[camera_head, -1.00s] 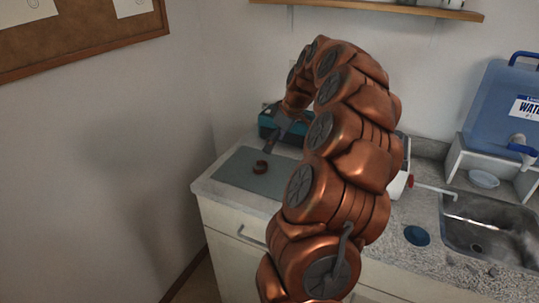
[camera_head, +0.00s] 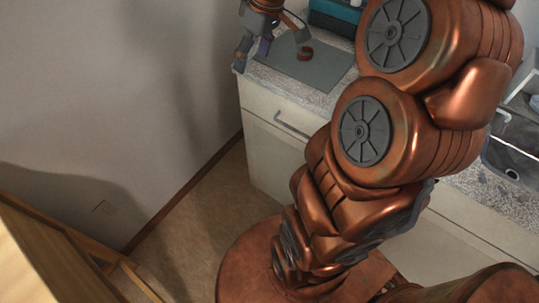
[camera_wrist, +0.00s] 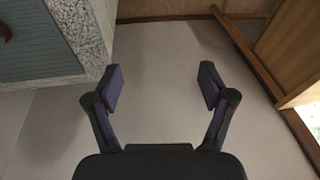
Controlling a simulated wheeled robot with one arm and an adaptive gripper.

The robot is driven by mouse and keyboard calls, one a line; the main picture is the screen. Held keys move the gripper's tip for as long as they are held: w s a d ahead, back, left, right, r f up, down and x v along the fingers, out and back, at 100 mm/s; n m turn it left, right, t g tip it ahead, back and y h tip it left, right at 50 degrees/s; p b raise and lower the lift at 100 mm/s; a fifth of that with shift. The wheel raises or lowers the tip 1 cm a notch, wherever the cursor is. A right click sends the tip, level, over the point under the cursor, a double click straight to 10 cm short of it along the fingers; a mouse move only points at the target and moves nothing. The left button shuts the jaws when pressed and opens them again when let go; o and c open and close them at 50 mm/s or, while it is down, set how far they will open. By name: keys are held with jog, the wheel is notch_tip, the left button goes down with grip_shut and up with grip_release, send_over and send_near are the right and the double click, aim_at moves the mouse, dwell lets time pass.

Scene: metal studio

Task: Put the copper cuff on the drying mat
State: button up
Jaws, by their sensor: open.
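The copper cuff (camera_head: 305,54) is a small ring resting on the drying mat (camera_head: 322,73), a grey-blue sheet on the counter. In the wrist view, a dark curved bit at the left edge looks like part of the cuff (camera_wrist: 4,32), on the mat (camera_wrist: 45,45). My gripper (camera_head: 250,58) is at the counter's left end, left of the cuff and apart from it. In the wrist view its two fingers (camera_wrist: 161,84) are spread with nothing between them, with the wall and floor beyond.
A teal box (camera_head: 335,16) stands behind the mat. The speckled counter (camera_head: 290,90) ends just left of the mat, above white drawers (camera_head: 275,125). A sink (camera_head: 512,160) is at the right. A wooden piece (camera_head: 45,255) stands at lower left.

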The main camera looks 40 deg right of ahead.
jog(key=s+a+f+m+g+h, duration=0.15)
jog(key=s+a+f, duration=0.25)
jog(key=s+a, duration=0.75)
jog(key=s+a+f+m+g, duration=0.1)
jog(key=s+f, duration=0.3)
jog(key=s, duration=0.8)
jog(key=shift+a+f+m+g+h, duration=0.15)
jog(key=shift+a+m+g+h, duration=0.25)
jog(key=shift+m+g, duration=0.2)
jog(key=shift+r+p, duration=1.2)
jog(key=shift+r, duration=0.05)
